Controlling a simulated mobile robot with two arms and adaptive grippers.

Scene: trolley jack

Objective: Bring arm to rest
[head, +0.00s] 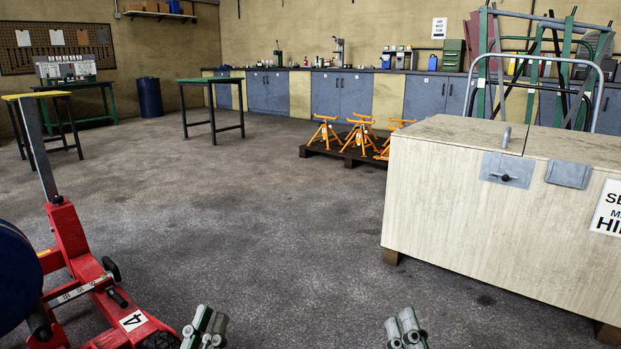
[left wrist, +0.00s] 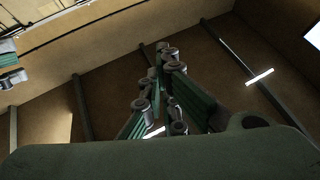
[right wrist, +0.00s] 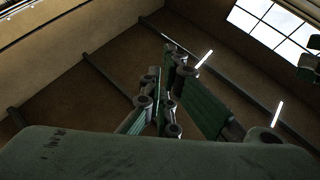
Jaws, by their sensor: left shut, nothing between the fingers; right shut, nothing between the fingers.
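My left gripper (head: 205,328) shows at the bottom edge of the head view, left of the middle, pointing up. It is shut and empty; its closed fingers also show in the left wrist view (left wrist: 160,90). My right gripper (head: 404,328) is at the bottom edge, right of the middle, also pointing up, shut and empty. Its fingers show in the right wrist view (right wrist: 163,98). Both wrist views look up at the ceiling and walls. A red trolley jack (head: 88,275) stands on the floor at the left, apart from my left gripper.
A pale wooden crate (head: 440,215) stands close at the right. Orange stands (head: 326,133) sit on a dark pallet behind it. A green-topped table (head: 211,82), a blue bin (head: 149,97) and blue cabinets (head: 341,94) are further back. The floor in the middle is clear.

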